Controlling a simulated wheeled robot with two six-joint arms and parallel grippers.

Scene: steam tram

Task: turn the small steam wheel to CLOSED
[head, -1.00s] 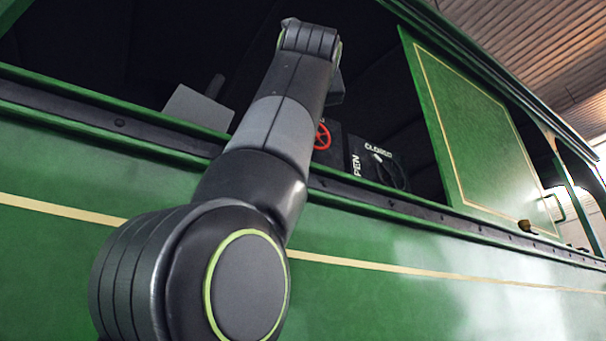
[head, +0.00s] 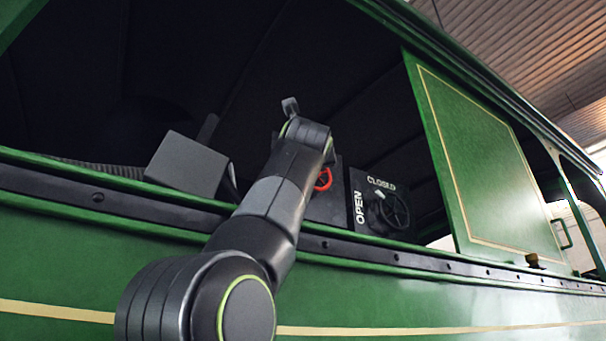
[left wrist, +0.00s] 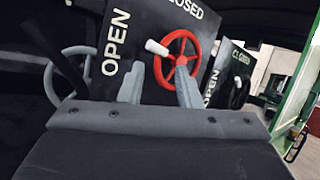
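A red wheel (left wrist: 182,58) sits on a dark panel marked OPEN and CLOSED. A white marker (left wrist: 158,47) at its left side is nearest OPEN. In the head view the red wheel (head: 323,179) is mostly hidden behind my left arm. A black wheel (head: 394,211) sits on another OPEN/CLOSED panel to its right, with a white marker at its upper left; that panel also shows in the left wrist view. My left gripper (left wrist: 160,77) is open, its fingers apart just in front of the red wheel's panel. I cannot tell whether they touch the wheel. My right gripper is out of view.
The green tram side with its dark riveted ledge (head: 440,262) runs below the window opening. A grey box (head: 188,165) stands at the opening's left. A green panel (head: 490,165) bounds it on the right. A grey wheel (left wrist: 62,75) is at left in the wrist view.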

